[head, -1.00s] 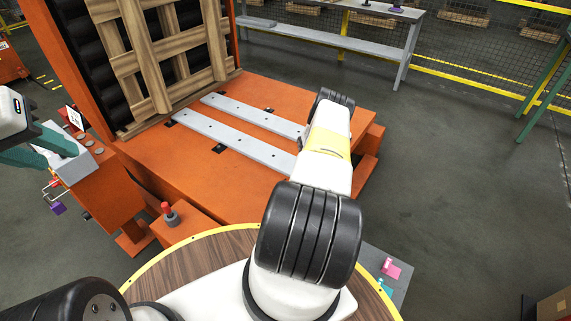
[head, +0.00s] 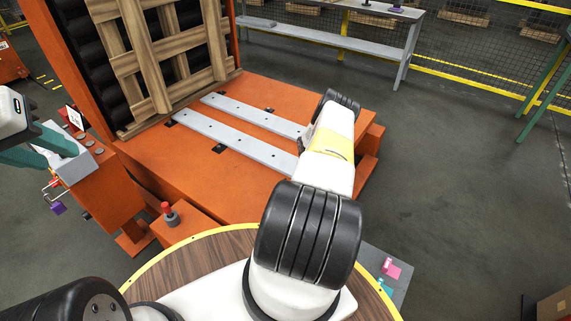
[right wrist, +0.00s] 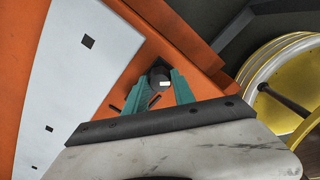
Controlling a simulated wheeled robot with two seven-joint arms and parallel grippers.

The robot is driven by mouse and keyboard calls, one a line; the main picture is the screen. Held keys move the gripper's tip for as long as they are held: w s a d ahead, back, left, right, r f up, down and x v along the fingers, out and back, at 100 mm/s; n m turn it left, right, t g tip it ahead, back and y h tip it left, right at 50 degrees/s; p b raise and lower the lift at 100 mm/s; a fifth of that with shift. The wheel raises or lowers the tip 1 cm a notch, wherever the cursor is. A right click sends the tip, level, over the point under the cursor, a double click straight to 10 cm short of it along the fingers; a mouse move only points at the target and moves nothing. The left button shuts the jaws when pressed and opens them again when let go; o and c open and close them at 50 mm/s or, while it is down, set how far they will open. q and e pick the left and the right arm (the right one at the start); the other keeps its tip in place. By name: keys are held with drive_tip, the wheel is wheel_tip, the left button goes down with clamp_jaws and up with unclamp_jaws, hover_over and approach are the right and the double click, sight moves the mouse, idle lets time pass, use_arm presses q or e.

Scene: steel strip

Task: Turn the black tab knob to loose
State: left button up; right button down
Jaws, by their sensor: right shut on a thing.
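The black tab knob (right wrist: 160,78) sits on an orange surface beside a pale grey strip in the right wrist view. My right gripper (right wrist: 165,90) has its teal fingers on either side of the knob and is shut on it. Short black marks show on the orange near the knob. In the head view my right arm hides the right gripper and the knob. My left gripper (head: 52,148), with teal fingers, is at the left edge of the head view, by the orange machine's control post. How far apart its fingers are is unclear.
Two grey steel strips (head: 235,140) lie on the orange machine bed (head: 215,180). A wooden pallet (head: 165,50) stands upright behind. A red-topped button (head: 168,213) is on a low orange block. A yellow wheel (right wrist: 285,80) is at the right wrist view's right. Open floor lies to the right.

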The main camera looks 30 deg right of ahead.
drive_tip(key=n, duration=0.5)
drive_tip(key=shift+n, duration=2.3)
drive_tip(key=c, duration=1.1)
unclamp_jaws()
drive_tip(key=shift+o, duration=0.2)
drive_tip(key=shift+r, duration=3.9)
